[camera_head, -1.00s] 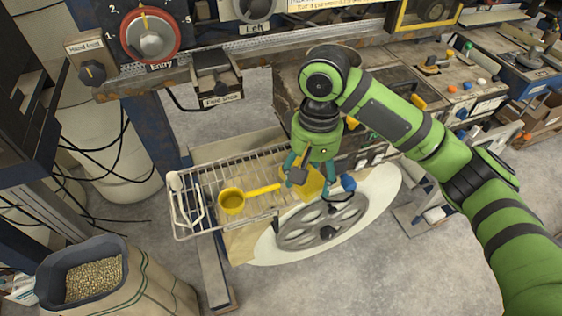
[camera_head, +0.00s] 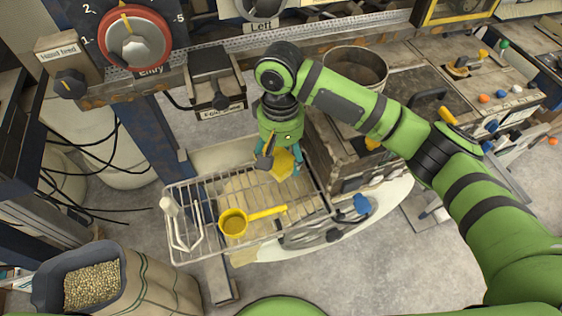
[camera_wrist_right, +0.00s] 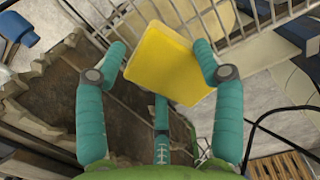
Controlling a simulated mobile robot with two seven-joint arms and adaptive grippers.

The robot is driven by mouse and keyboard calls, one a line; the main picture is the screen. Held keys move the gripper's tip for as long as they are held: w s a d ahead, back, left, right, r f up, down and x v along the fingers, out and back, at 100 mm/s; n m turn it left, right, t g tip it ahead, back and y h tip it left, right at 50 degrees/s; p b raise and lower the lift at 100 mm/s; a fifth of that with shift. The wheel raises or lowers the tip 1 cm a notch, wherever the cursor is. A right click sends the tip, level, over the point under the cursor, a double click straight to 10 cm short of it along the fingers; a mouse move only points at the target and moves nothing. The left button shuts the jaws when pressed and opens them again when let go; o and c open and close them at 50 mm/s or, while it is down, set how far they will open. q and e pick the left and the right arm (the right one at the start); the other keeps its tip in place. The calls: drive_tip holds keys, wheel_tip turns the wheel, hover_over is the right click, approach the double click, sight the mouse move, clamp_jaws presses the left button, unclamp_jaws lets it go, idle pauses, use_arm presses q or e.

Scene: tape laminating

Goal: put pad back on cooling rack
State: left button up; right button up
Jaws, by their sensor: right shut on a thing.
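The pad, a yellow block (camera_head: 283,163), is held in my right gripper (camera_head: 283,168), above the right back part of the wire cooling rack (camera_head: 215,205). In the right wrist view the yellow pad (camera_wrist_right: 168,62) sits tilted between the teal fingers of the right gripper (camera_wrist_right: 160,66), with the rack's wires (camera_wrist_right: 262,12) beyond it. The gap between pad and rack is hard to judge. The left gripper is not in view.
A bean sack (camera_head: 92,283) stands at lower left. A machine with a round pot (camera_head: 356,68) is right of the rack.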

sight(282, 158)
drive_tip(key=shift+f, duration=0.4)
wheel_tip(282, 158, down, 3)
drive_tip(key=shift+w+f+p, duration=0.15)
drive_tip(key=shift+f+p, duration=0.05)
drive_tip(key=shift+p, duration=0.2)
drive_tip(key=shift+f, duration=0.15)
drive_tip(key=o, duration=1.3)
drive_tip(key=shift+f, duration=0.1)
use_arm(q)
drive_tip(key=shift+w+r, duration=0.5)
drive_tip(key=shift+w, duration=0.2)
